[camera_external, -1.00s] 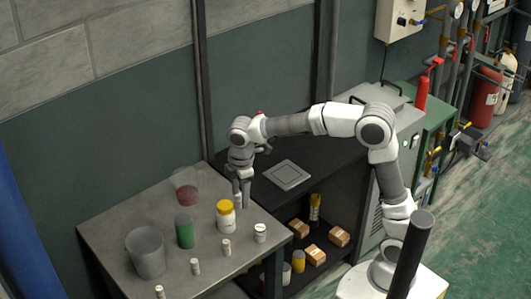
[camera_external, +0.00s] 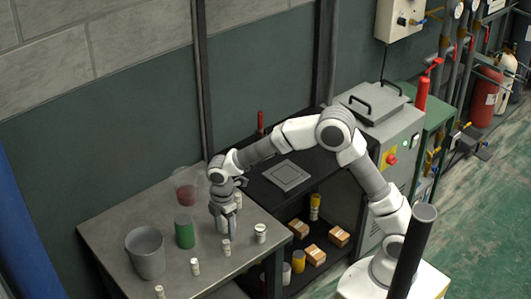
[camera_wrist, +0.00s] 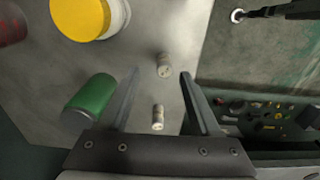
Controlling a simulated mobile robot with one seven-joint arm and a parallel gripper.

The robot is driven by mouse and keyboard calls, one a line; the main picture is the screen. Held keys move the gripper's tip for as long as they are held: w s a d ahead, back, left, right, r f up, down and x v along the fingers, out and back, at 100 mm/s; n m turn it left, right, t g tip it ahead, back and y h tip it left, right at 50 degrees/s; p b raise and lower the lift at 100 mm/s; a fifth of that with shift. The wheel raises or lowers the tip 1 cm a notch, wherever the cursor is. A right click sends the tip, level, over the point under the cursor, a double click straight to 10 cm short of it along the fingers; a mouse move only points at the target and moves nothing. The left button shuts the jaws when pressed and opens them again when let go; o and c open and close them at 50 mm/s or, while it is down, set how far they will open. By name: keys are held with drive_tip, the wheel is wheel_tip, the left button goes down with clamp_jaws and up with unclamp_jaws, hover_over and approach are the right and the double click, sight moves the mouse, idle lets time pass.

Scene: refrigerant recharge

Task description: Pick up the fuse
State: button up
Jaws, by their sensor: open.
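Several small pale cylinders that look like fuses stand on the grey metal table (camera_external: 120,228); I cannot tell which one is meant. One cylinder (camera_external: 226,248) is just in front of my gripper (camera_external: 228,235), another (camera_external: 260,233) is to its right, and one (camera_external: 238,200) is behind it. In the wrist view my gripper (camera_wrist: 160,75) is open and empty, pointing down. One pale cylinder (camera_wrist: 158,117) appears between its fingers, and another (camera_wrist: 164,65) appears near the fingertip line. No contact shows.
A green can (camera_external: 185,231), grey bucket (camera_external: 146,255) and clear container with red contents (camera_external: 186,190) stand farther left. A dark shelf (camera_external: 268,192) adjoins the table on the right.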

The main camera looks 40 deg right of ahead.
sight(227, 238)
drive_tip(key=shift+s+a+f+b, duration=0.1)
drive_tip(key=shift+s+f+b, duration=0.05)
drive_tip(key=shift+f, duration=0.8)
drive_tip(key=shift+s+a+f+b, duration=0.1)
drive_tip(key=shift+f, duration=0.9)
drive_tip(key=shift+s+a+f+b, duration=0.1)
drive_tip(key=shift+s+f+b, duration=0.05)
drive_tip(key=shift+f, duration=0.8)
clamp_jaws()
